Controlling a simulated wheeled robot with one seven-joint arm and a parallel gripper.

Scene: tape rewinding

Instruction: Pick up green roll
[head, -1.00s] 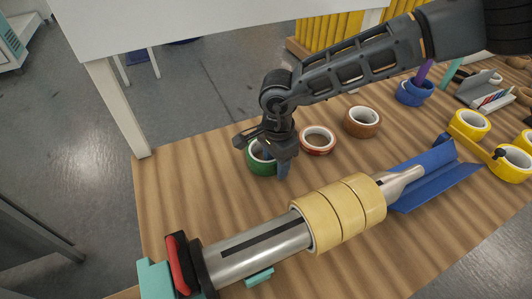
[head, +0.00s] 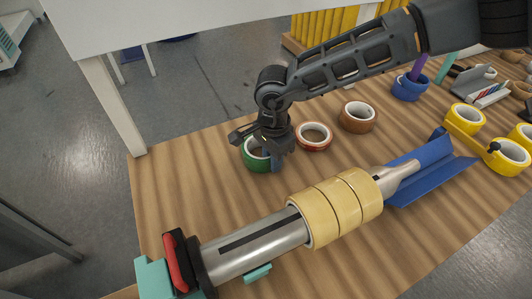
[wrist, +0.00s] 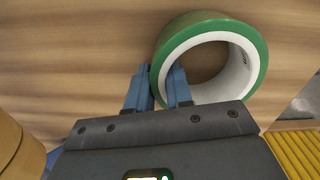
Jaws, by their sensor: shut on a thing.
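The green roll (head: 256,162) lies flat on the wooden table near its far left edge. In the wrist view the green roll (wrist: 256,48) shows its white inner ring and the table through its hole. My gripper (head: 270,160) is over the roll's right side, pointing down. In the wrist view my gripper's blue fingers (wrist: 167,84) are shut on the roll's wall, one inside the hole and one outside. The roll appears to be still on the table.
A red roll (head: 314,136) and a brown roll (head: 357,117) lie right of the gripper. A metal spindle (head: 240,248) carrying wide tan rolls (head: 340,207) crosses the front. Yellow rolls (head: 468,117) and a blue roll (head: 409,88) sit farther right.

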